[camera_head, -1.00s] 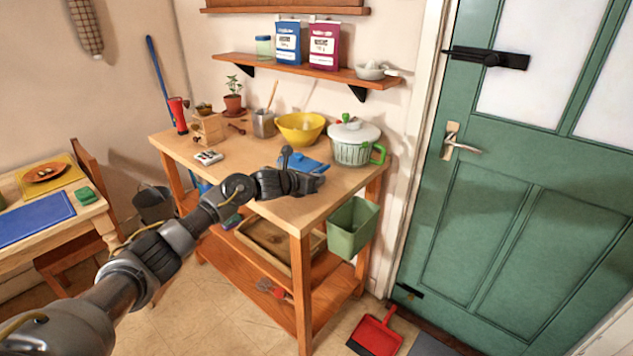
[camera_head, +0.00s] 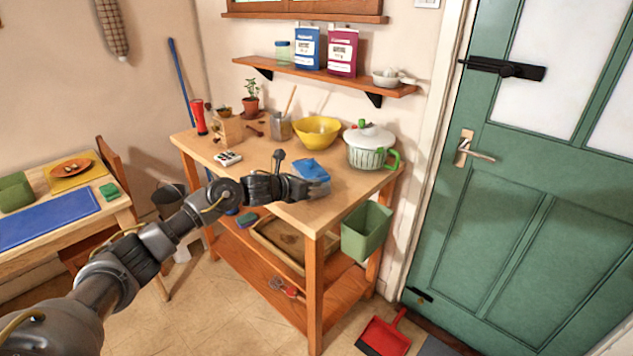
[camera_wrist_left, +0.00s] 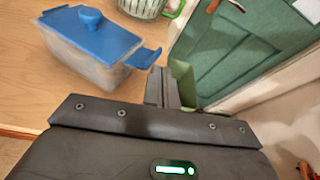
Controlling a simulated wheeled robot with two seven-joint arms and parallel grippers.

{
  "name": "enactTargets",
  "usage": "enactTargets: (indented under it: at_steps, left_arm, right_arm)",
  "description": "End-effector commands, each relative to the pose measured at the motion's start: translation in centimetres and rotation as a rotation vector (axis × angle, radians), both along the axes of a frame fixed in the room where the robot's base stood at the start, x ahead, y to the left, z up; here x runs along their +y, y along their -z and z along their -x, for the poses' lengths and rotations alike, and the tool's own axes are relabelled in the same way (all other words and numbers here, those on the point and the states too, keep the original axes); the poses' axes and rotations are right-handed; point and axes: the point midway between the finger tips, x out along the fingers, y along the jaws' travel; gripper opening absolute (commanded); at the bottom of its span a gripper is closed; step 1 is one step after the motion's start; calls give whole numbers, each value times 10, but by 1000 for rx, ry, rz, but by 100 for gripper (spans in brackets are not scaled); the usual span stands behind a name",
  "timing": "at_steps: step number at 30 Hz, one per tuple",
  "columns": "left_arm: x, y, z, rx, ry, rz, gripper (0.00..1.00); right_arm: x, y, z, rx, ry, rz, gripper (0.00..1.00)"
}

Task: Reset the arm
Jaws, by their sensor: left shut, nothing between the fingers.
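My left gripper (camera_head: 316,188) is shut and empty at the near front corner of the wooden workbench (camera_head: 222,173). In the left wrist view its closed fingers (camera_wrist_left: 162,88) stand just right of a blue-lidded box (camera_wrist_left: 95,45) with clear sides and a blue handle, and nothing is between them. In the head view the box's blue lid (camera_head: 312,170) shows behind the gripper, and the rest is partly hidden. I cannot tell whether the fingers touch the box. My right gripper is not in view.
A salad spinner (camera_head: 370,150) and yellow bowl (camera_head: 317,131) stand further back on the bench. A green bin (camera_head: 366,230) hangs on its right end. A shelf (camera_head: 330,77) is above. A green door (camera_head: 540,200) is at right. A red dustpan (camera_head: 385,335) lies on the floor.

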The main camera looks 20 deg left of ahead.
Motion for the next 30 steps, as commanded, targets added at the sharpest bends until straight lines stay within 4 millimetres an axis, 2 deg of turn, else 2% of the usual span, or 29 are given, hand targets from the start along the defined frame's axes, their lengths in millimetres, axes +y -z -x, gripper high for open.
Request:
enactTargets:
  at_steps: [21, 23, 26, 29, 30]
  left_arm:
    - [0, -1, 8, 8, 2, 9, 0]
    - [-7, 8, 13, 29, -10, 41, 0]
    - [-29, 37, 31, 110, -71, 167, 0]
    - [-58, 78, 66, 247, -197, 389, 0]
    - [-68, 94, 85, 312, -267, 498, 0]
  right_arm:
    - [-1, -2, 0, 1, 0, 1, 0]
    - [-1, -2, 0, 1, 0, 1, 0]
    - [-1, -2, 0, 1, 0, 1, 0]
    - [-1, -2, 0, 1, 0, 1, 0]
    - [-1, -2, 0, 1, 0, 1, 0]
